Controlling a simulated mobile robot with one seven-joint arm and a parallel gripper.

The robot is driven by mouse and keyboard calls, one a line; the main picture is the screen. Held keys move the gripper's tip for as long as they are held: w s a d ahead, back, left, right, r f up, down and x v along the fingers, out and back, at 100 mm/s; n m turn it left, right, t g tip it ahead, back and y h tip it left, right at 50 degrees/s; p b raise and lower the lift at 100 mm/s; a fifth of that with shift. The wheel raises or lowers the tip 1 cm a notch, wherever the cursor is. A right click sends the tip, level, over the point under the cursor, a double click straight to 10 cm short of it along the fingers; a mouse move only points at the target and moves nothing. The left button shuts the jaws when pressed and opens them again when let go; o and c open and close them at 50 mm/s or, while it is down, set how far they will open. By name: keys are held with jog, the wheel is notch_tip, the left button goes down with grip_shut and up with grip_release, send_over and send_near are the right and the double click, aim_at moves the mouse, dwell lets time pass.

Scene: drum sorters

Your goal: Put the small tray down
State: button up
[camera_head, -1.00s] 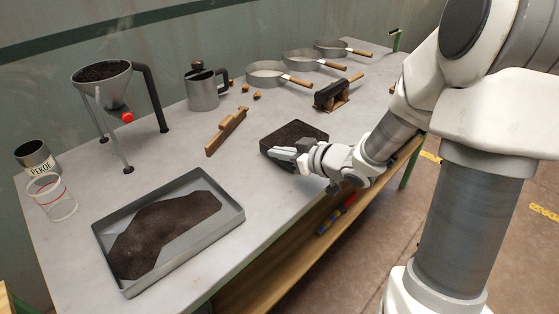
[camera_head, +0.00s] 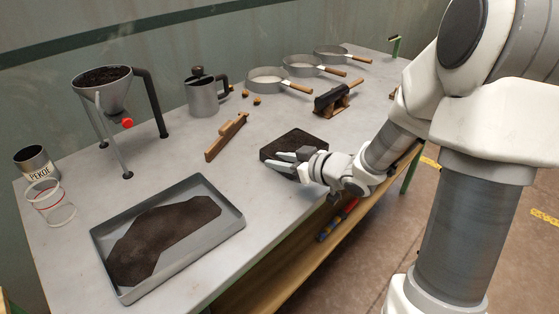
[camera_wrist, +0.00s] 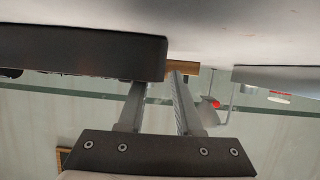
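The small tray (camera_head: 264,154) is dark and holds dark leaf-like material. It sits level near the table's front edge, apparently on the tabletop. My gripper (camera_head: 284,164) is at its near side, fingers slightly apart. In the wrist view, the dark wall of the small tray (camera_wrist: 85,52) covers the tip of one finger, while the other finger of my gripper (camera_wrist: 160,80) shows beside the tray's end. The fingers look open around or beside the wall; contact is hard to tell.
A large grey tray (camera_head: 226,232) with dark material lies to the left on the table (camera_head: 245,190). A wooden tool (camera_head: 226,137), a roller on a stand (camera_head: 331,101) and a funnel stand (camera_head: 103,92) are behind. Bare tabletop lies between the two trays.

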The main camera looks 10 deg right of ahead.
jog(key=p+v, duration=0.4)
jog(key=v, duration=0.7)
jog(key=shift+s+d+r+p, duration=0.1)
jog(key=shift+s+d+p, duration=0.2)
jog(key=shift+s, duration=0.1)
